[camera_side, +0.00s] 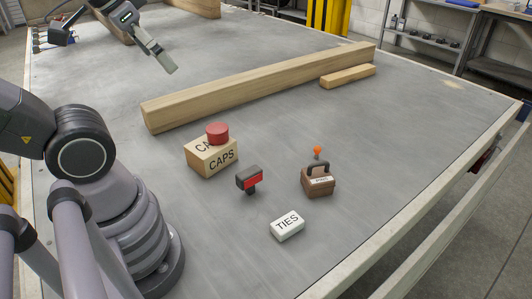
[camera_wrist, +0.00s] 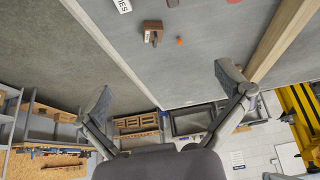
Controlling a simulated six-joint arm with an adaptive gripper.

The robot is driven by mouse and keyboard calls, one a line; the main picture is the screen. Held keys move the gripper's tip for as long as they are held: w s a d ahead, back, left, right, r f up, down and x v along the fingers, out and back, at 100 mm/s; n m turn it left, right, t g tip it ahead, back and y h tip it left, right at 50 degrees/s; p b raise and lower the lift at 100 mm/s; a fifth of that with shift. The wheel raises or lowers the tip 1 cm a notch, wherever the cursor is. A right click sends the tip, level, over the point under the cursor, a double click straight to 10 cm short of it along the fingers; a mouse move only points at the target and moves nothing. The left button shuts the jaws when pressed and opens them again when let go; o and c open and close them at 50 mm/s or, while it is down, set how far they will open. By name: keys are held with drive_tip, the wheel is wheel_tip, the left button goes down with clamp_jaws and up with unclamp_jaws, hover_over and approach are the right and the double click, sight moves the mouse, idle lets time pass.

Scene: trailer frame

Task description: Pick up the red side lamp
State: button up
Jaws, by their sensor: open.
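The red side lamp (camera_side: 251,179) is a small dark block with a red face on a short dark foot, on the grey table in the side view. It stands between the CAPS box and the white TIES box. In the wrist view, a small red and dark piece at the top edge may be the lamp (camera_wrist: 172,3), cut off by the frame. My gripper (camera_wrist: 163,79) is open and empty, its two fingers spread wide in the wrist view. In the side view it is high at the upper left, well away from the lamp.
A wooden CAPS box (camera_side: 211,158) carries a red cylinder (camera_side: 217,132). The TIES box (camera_side: 287,225) and a brown handled box (camera_side: 318,182) with an orange knob behind it are near the lamp. A long timber beam (camera_side: 260,85) and short block (camera_side: 348,76) lie beyond.

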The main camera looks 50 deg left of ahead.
drive_tip(key=w+d+f+m+g+y, duration=0.3)
drive_tip(key=w+f+m+g+y, duration=0.15)
drive_tip(key=w+f, duration=0.35)
drive_tip(key=w+d+f+m+g+y, duration=0.25)
drive_tip(key=w+f+m, duration=0.35)
drive_tip(key=w+f, duration=0.3)
drive_tip(key=m+t+y, duration=0.1)
drive_tip(key=m+y, duration=0.5)
drive_tip(key=m, duration=0.1)
approach(254, 178)
drive_tip(key=shift+y, duration=0.3)
drive_tip(key=x, duration=0.6)
drive_tip(key=shift+f, duration=0.35)
drive_tip(key=shift+x, duration=2.9)
drive_tip(key=shift+s, duration=0.1)
drive_tip(key=c, duration=1.2)
